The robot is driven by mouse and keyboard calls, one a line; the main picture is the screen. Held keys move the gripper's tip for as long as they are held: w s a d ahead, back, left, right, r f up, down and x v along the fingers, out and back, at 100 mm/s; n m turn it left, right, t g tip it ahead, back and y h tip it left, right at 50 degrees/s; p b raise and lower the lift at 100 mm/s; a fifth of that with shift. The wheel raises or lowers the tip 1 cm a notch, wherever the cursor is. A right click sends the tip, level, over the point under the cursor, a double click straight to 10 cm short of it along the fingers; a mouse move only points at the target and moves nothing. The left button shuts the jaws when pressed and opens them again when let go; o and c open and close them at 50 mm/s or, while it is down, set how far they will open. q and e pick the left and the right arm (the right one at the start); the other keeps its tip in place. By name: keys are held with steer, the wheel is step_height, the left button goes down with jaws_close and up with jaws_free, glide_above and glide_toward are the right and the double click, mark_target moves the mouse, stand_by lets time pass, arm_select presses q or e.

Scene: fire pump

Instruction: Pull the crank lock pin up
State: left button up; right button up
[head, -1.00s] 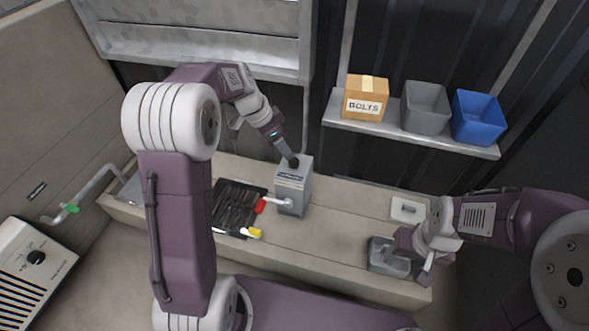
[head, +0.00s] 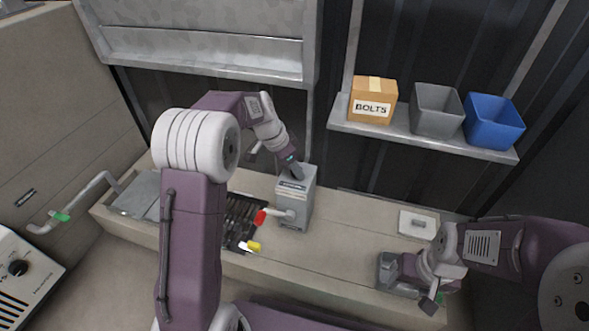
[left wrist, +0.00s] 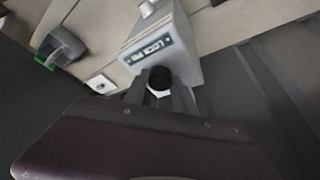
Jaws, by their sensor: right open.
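The grey pump box (head: 297,205) stands on the bench, with a red-tipped crank handle (head: 262,217) at its left side. In the left wrist view, the box (left wrist: 188,35) bears a "LOCK PIN" label and the black-knobbed lock pin (left wrist: 160,78) stands out beside it. My left gripper (head: 291,172) is at the top of the box. In the left wrist view its fingers (left wrist: 160,95) lie on both sides of the knob with no clear gap, so it looks shut on the pin. My right gripper (head: 432,290) is open and low over the bench's right end, away from the box.
A grey tray (head: 388,277) and a white plate (head: 418,224) lie on the right of the bench. A dark tool tray (head: 240,215) and a yellow-tipped item (head: 253,246) are left of the box. A shelf (head: 420,142) holds a bolts carton (head: 372,100), a grey bin (head: 435,108) and a blue bin (head: 493,122).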

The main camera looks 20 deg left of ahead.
arm_select(q)
jaws_close()
stand_by(1.1)
